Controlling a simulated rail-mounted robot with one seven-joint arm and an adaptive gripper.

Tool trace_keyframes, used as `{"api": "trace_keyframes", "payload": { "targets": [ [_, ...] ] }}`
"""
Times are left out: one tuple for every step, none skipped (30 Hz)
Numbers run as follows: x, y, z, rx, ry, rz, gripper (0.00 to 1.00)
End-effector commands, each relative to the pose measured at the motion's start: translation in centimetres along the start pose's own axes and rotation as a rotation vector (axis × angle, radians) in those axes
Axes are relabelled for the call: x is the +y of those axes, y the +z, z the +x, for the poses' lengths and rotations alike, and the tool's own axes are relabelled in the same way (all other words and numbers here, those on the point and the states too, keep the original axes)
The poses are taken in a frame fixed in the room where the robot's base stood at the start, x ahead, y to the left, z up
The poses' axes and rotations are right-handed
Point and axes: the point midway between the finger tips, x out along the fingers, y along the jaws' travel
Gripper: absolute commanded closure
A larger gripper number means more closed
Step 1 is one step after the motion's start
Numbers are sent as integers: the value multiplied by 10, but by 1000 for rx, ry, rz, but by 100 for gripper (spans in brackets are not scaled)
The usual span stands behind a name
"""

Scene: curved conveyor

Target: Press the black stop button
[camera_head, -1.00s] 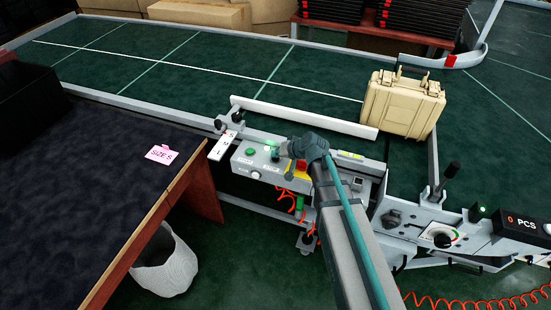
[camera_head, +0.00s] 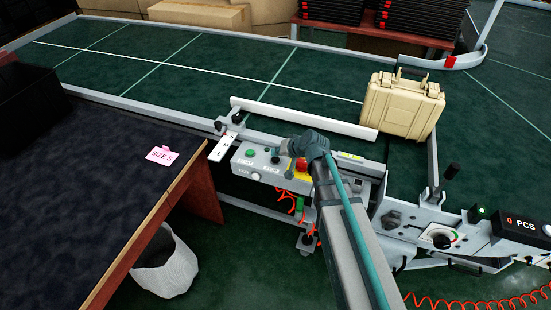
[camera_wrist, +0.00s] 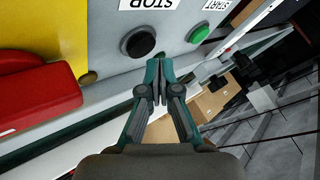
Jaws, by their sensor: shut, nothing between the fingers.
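The black stop button (camera_wrist: 138,43) sits on a light grey panel below the STOP label in the wrist view. My gripper (camera_wrist: 159,66) is shut and empty. Its fingertips show just below and right of the black button; whether they touch the panel cannot be told. A green start button (camera_wrist: 198,32) lies right of the black one. In the head view, my gripper (camera_head: 279,149) hangs over the control box (camera_head: 240,163), beside the conveyor, with the green button (camera_head: 250,152) left of it.
A large red button (camera_wrist: 35,105) on yellow stands left of the stop button. A beige case (camera_head: 402,105) stands on the green conveyor (camera_head: 200,70). A white guide bar (camera_head: 300,117) runs behind the control box. A dark table (camera_head: 90,180) is at the left.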

Motion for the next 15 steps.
{"api": "trace_keyframes", "payload": {
  "targets": [
    [0,0,0,0,0,0,100],
    [0,0,0,0,0,0,100],
    [0,0,0,0,0,0,100],
    [0,0,0,0,0,0,100],
    [0,0,0,0,0,1,100],
    [0,0,0,0,0,1,100],
    [0,0,0,0,0,1,100],
    [0,0,0,0,0,1,100],
    [0,0,0,0,0,1,100],
    [-1,-1,-1,0,0,1,100],
    [-1,-1,-2,0,0,1,100],
    [-2,-2,-3,0,0,0,100],
    [-3,-3,-5,0,0,0,100],
    [-5,-4,-6,0,0,0,100],
    [-6,-6,-9,0,0,0,100]
  ]
}}
